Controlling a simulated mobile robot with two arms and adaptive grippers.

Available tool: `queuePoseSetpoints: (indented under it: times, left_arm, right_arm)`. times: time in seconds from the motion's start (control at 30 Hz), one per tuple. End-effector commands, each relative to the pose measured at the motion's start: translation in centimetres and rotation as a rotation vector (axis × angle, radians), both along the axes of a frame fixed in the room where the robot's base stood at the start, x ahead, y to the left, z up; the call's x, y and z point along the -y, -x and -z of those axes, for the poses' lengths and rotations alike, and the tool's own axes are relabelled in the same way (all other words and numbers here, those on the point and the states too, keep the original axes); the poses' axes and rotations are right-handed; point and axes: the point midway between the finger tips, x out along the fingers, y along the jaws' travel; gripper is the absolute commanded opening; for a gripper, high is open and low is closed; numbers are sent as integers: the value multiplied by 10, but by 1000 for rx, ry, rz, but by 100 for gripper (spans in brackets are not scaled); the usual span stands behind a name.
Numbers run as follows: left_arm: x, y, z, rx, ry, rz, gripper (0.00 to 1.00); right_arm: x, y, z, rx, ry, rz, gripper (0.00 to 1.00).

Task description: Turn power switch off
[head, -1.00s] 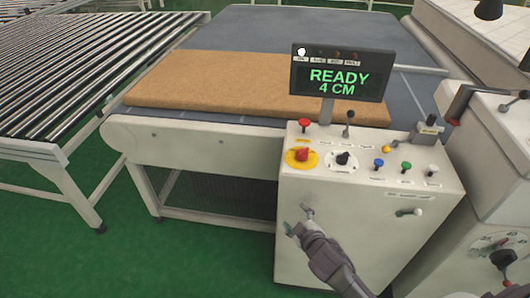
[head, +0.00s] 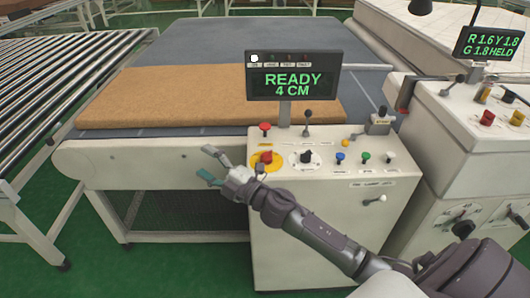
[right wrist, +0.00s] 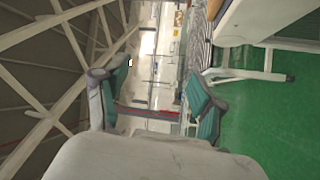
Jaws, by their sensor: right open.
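The control box (head: 330,230) has a sloped white panel. On its left side a red rotary switch (head: 267,157) sits on a round yellow plate, and a black knob (head: 306,156) on a white dial is to its right. The labels are too small to read, so I cannot tell which control is the power switch. The display (head: 294,78) reads "READY 4 CM", with a white lamp lit. My right gripper (head: 208,163) is open and empty, just left of the yellow plate and pointing left. Its teal-padded fingers show apart in the right wrist view (right wrist: 160,100). My left gripper is out of view.
A red mushroom button (head: 265,128) and a black lever (head: 307,120) stand behind the switches. Blue, green and white buttons are to the right. A tan mattress (head: 165,97) lies on the conveyor. A second control console (head: 470,150) stands at right.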

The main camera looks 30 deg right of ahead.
Motion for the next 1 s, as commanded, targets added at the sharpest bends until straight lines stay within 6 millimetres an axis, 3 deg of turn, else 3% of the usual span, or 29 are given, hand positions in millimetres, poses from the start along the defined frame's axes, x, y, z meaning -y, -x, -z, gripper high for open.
queuePoseSetpoints:
  times: [0.03,0.13,0.2,0.27,0.37,0.5,0.6,0.7,0.8,1.0]
  left_arm:
    - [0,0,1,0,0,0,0]
    - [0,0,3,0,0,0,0]
    - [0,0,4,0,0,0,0]
    - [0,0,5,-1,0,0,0]
    - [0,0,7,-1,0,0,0]
    - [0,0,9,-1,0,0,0]
    - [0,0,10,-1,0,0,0]
    - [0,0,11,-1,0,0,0]
    - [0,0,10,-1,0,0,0]
    - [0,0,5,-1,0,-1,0]
  right_arm:
    - [-9,-3,-21,79,95,-73,69]
    - [-32,1,-49,225,341,-257,69]
    - [-42,6,-57,308,578,-406,69]
    - [-38,10,-54,339,806,-527,69]
    - [0,11,-40,290,1186,-686,69]
    - [91,11,-38,60,1608,-796,69]
    - [149,18,-49,-126,1782,-812,69]
    - [185,25,-59,-257,1868,-811,69]
    - [199,29,-62,-316,1898,-810,69]
    - [197,21,-40,-322,1896,-818,69]
